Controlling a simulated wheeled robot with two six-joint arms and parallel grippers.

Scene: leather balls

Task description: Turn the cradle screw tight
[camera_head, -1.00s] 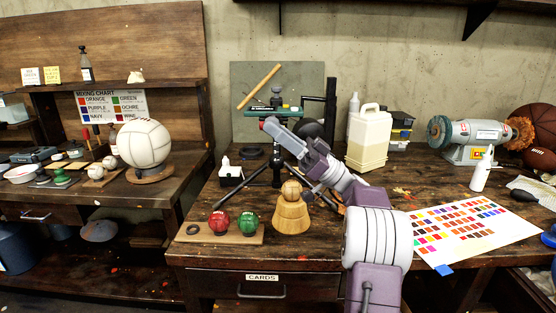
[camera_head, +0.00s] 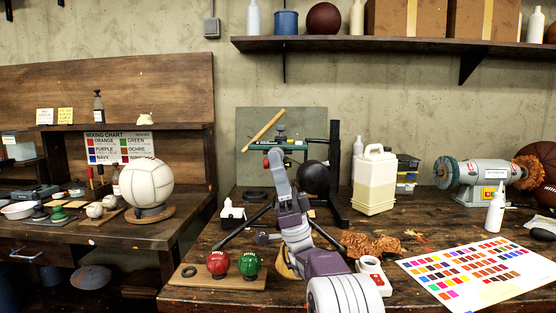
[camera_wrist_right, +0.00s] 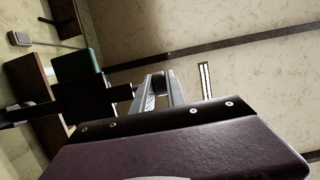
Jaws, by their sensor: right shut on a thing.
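The cradle is a dark stand with splayed legs (camera_head: 238,228) and a green bar (camera_head: 296,146) across its top, against a grey-green board. A small dark knob (camera_head: 281,132) stands above the bar. My right gripper (camera_head: 273,155) reaches up to the bar beside the red knob. In the right wrist view its jaws (camera_wrist_right: 160,92) are closed on a small grey piece between them; I cannot tell for sure that it is the cradle screw. My own gripper hides much of that spot. My left gripper is not in view.
A red ball (camera_head: 217,263) and a green ball (camera_head: 249,263) sit on a wooden board by the front edge. A black post (camera_head: 334,172) stands close behind.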

